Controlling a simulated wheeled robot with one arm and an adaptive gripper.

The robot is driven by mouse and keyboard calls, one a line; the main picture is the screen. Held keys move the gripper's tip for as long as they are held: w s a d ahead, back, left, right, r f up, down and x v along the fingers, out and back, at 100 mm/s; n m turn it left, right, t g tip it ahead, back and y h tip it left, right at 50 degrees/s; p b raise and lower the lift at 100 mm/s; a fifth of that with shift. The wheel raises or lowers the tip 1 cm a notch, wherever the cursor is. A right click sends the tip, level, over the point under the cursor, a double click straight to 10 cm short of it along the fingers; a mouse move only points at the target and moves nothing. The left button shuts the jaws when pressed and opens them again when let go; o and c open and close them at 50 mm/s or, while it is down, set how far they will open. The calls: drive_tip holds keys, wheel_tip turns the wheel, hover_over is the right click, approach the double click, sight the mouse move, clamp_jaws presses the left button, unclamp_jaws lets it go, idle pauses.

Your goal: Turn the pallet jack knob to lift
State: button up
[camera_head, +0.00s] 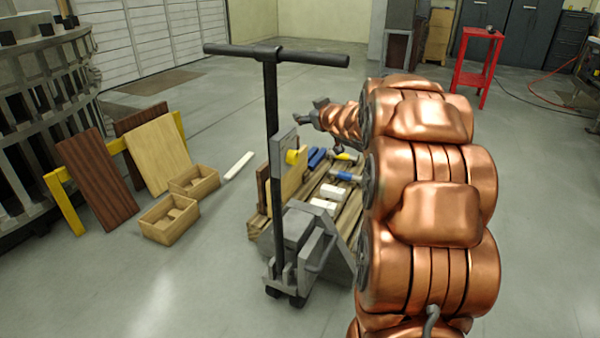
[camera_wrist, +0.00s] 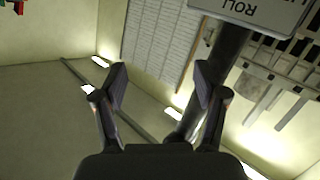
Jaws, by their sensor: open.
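The pallet jack (camera_head: 271,115) stands upright with a black T-handle at its top. A grey plate (camera_head: 279,143) sits on its post, with a yellow round knob (camera_head: 292,157) on the plate's right side. My gripper (camera_head: 317,116) is up and to the right of the knob, apart from it. In the wrist view my gripper (camera_wrist: 161,85) is open and empty, its two fingers spread. The jack's dark post (camera_wrist: 222,62) passes behind the right finger, and a grey plate with upside-down lettering (camera_wrist: 258,12) shows at the top right. The knob does not show there.
A wooden pallet (camera_head: 350,208) with tools and white blocks lies beside the jack, below my arm. Wooden boxes (camera_head: 168,219) and leaning boards (camera_head: 92,178) stand at left. A red stand (camera_head: 473,77) is at the back right. Floor in front is clear.

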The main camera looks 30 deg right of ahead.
wheel_tip(320, 180, down, 7)
drive_tip(key=d+n+t+y+b, duration=0.1)
drive_tip(key=d+n+y+b, duration=0.15)
drive_tip(key=y+b, duration=0.2)
drive_tip(key=n+y+b, duration=0.3)
drive_tip(key=n+y, duration=0.1)
drive_tip(key=y, duration=0.3)
approach(297, 158)
drive_tip(key=w, duration=0.1)
drive_tip(key=shift+g+y, duration=0.25)
drive_tip(key=shift+g, duration=0.25)
drive_tip(key=x, duration=0.4)
drive_tip(key=b+x, duration=0.1)
drive_tip(key=x, duration=0.1)
drive_tip(key=shift+a+r, duration=0.2)
drive_tip(key=shift+r, duration=0.1)
drive_tip(key=shift+x, duration=0.9)
drive_tip(key=shift+c, duration=0.2)
